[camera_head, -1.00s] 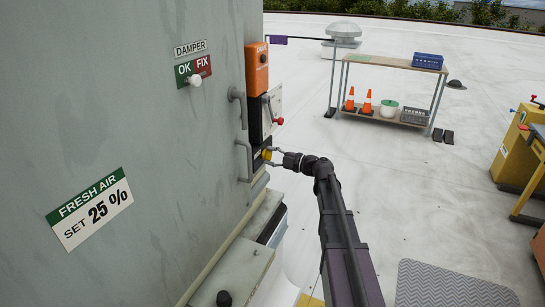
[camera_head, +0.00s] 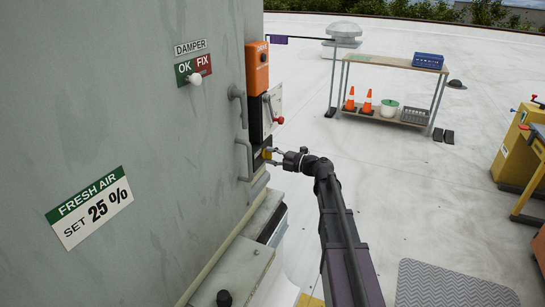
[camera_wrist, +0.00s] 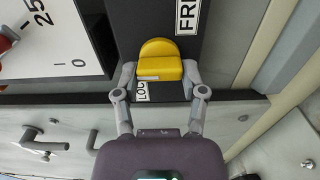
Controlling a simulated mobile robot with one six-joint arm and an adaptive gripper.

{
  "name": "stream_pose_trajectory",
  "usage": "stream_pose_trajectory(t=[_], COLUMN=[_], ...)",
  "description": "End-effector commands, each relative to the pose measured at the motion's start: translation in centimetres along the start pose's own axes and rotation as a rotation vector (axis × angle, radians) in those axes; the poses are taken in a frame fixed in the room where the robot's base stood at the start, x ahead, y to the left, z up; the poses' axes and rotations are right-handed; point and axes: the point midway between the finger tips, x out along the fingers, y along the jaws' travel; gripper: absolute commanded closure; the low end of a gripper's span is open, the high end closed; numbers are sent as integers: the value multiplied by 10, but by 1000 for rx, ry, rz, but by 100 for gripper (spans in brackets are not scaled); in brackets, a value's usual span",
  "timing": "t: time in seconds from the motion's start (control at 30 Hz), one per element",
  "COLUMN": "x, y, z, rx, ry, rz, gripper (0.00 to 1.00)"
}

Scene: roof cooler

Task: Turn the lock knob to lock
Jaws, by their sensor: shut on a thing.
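The yellow lock knob (camera_wrist: 161,62) sits on a dark plate (camera_wrist: 112,18) in the wrist view. My gripper (camera_wrist: 158,78) has one finger on each side of the knob and is shut on it. A white label, partly covered by a finger, shows beside the knob, and another label starting "FR" (camera_wrist: 188,16) is near the top. In the head view the knob (camera_head: 266,153) is small at the edge of the grey cabinet (camera_head: 130,120), with my gripper (camera_head: 269,156) reaching it from the right.
An orange box (camera_head: 257,68) and a switch panel with a red knob (camera_head: 279,120) are above the lock knob. Grey handles (camera_head: 243,160) stand out beside it. A shelf cart (camera_head: 395,64) stands farther back on open white roof.

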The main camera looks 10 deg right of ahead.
Motion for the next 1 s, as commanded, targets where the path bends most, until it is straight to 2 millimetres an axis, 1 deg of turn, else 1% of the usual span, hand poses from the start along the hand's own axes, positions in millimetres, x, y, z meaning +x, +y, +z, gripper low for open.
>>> stream_pose_trajectory(t=[0.03, 0.17, 0.2, 0.3, 0.77, 0.87, 1.0], x=[2, 2, 2, 1, -1, -5, -14], y=[0, 0, 0, 0, 0, 0, 0], z=[-3, -3, -3, -3, 0, 0, -1], rx=[-1, -1, -1, 0, 1, 1, 1], ry=[9, 9, 9, 7, 1, 1, 1], rz=[-1, -1, -1, -1, 0, 0, 0], gripper=[93, 93, 37, 11, 11, 11, 11])
